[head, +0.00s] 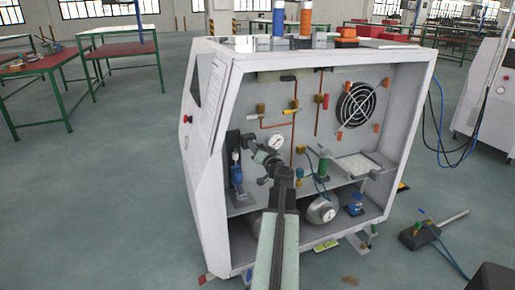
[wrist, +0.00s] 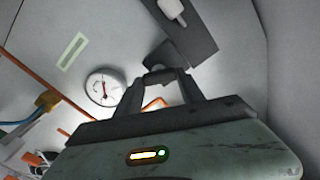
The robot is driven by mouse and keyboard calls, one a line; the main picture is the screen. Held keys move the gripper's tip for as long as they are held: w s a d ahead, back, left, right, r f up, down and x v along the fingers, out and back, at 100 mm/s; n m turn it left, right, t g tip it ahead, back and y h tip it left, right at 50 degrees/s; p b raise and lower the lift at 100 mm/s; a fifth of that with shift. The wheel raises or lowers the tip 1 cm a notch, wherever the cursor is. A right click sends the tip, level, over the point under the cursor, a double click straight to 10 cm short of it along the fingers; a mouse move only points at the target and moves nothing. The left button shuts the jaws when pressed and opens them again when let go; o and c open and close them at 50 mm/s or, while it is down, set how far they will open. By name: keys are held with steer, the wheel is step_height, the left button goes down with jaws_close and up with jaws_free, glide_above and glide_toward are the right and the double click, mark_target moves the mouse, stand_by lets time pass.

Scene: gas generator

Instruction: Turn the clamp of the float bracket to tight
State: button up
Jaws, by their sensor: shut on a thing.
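The float bracket (head: 234,140) is a dark plate on the left inner wall of the white generator cabinet. In the wrist view it is a dark strip (wrist: 190,35) with a pale cylindrical part (wrist: 173,10) on it. My gripper (head: 260,153) is just right of the bracket in the head view. In the wrist view my gripper (wrist: 161,76) is shut, its fingertips closed on a small dark piece at the lower end of the bracket, which looks like the clamp (wrist: 165,60). The fingers partly hide that piece, and its turn angle cannot be told.
A round pressure gauge (head: 276,142) is close beside my gripper. Copper pipes, valves and a fan (head: 357,105) line the back panel. A silver tank (head: 321,211) and a blue-topped container (head: 354,203) stand below. The floor left of the cabinet is clear.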

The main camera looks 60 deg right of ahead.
steer(key=m, duration=1.2)
steer(key=shift+d+f, duration=0.1)
steer(key=shift+f, duration=0.05)
steer(key=shift+m, duration=0.3)
steer(key=o, duration=1.4)
steer(key=shift+c, duration=0.2)
steer(key=v, duration=0.8)
steer(key=shift+w, duration=0.1)
